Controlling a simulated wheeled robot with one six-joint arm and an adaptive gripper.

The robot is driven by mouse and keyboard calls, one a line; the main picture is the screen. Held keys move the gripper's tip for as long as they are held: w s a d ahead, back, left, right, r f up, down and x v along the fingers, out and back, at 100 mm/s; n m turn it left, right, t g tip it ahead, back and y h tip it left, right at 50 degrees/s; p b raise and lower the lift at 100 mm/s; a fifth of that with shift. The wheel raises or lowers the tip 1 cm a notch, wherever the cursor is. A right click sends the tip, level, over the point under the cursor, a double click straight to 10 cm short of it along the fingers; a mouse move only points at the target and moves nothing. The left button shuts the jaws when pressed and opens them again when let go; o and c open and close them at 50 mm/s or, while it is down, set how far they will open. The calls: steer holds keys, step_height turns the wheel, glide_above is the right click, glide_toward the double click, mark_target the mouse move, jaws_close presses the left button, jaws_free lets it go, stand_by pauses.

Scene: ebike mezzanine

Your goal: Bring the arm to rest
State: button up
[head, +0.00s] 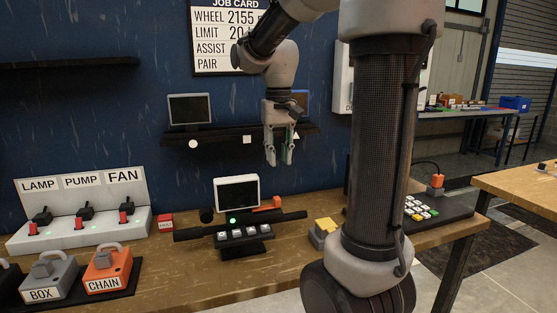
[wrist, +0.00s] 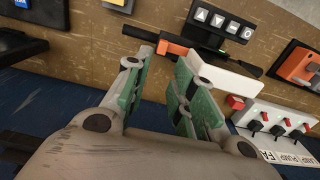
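My gripper (head: 279,150) hangs in front of the blue wall, fingers pointing down, above the bench and the small white-framed display (head: 237,193). In the wrist view my gripper (wrist: 160,75) shows two fingers with green pads and a clear gap between them, so it is open and empty. My arm reaches up and over from the right. The thick arm link in the foreground hides part of the bench and the wall.
The bench (head: 180,285) bears a LAMP, PUMP, FAN switch panel (head: 82,213), BOX (head: 50,279) and CHAIN (head: 107,271) padlocks, a handlebar with a button pad (head: 244,238), a yellow-topped block (head: 325,228) and a keypad (head: 421,208). A dark shelf (head: 215,136) is behind my gripper.

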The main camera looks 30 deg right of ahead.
stand_by(0.3)
steer(key=s+a+f+n+t, duration=0.1)
steer(key=s+a+t, duration=0.1)
steer(key=s, duration=0.6)
steer(key=s+a+f+n+t, duration=0.1)
steer(key=s+a+n+t, duration=0.1)
steer(key=s, duration=0.6)
steer(key=shift+s, duration=0.15)
